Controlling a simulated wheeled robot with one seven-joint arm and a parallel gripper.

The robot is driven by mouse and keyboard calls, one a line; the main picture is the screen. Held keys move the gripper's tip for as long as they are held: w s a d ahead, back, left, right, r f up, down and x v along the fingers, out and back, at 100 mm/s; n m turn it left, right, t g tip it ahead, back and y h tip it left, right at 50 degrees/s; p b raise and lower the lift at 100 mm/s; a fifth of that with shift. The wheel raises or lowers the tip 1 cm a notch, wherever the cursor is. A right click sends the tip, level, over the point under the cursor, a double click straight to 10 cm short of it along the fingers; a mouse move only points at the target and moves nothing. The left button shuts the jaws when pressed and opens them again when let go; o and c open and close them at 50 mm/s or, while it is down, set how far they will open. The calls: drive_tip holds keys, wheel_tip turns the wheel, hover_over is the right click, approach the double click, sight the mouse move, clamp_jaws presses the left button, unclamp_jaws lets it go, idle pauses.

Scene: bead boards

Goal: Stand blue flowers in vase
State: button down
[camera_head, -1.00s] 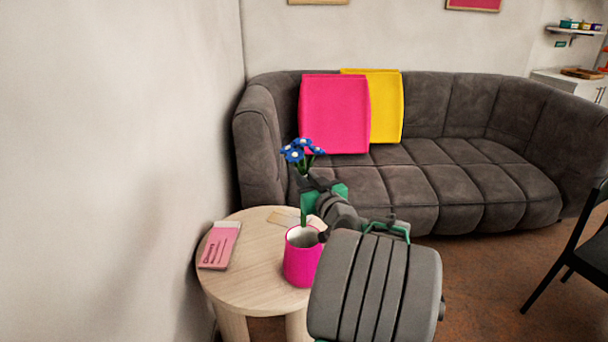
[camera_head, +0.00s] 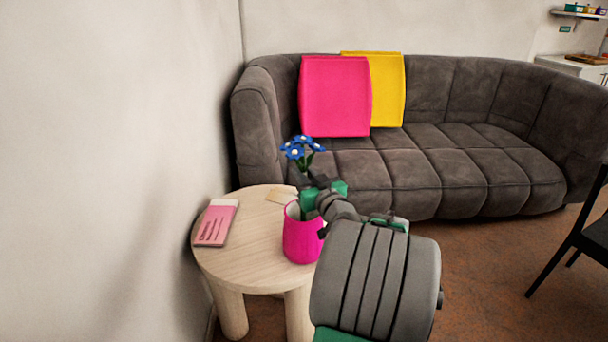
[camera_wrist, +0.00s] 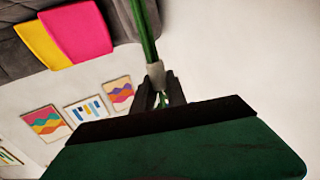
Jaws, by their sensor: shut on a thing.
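The blue flowers (camera_head: 302,149) with white centres and green leaves stand upright above the vase in the head view. My gripper (camera_head: 311,190) is shut on their stem, just above the vase's rim. The green stem (camera_wrist: 145,30) shows between the fingers (camera_wrist: 158,88) in the wrist view. The magenta vase (camera_head: 301,240) stands upright on the round wooden table. My gripper hides part of its opening, and the lower end of the stem is not visible in the head view, so I cannot tell how deep it reaches.
The round table (camera_head: 250,265) also holds a pink booklet (camera_head: 216,223) at left and a small tan card (camera_head: 281,195) behind the vase. A wall is close at left. A grey sofa (camera_head: 440,175) with pink (camera_head: 335,97) and yellow (camera_head: 388,90) cushions stands behind. A black chair (camera_head: 575,235) is at right.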

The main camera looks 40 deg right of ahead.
wheel_tip(320, 180, down, 5)
drive_tip(key=b, duration=0.4)
drive_tip(key=shift+f+b, duration=0.1)
drive_tip(key=shift+b, duration=0.3)
drive_tip(key=c, duration=1.3)
unclamp_jaws()
drive_tip(key=shift+o, duration=0.2)
drive_tip(key=v, duration=0.7)
drive_tip(key=shift+s+p, duration=0.4)
drive_tip(key=shift+a, duration=0.15)
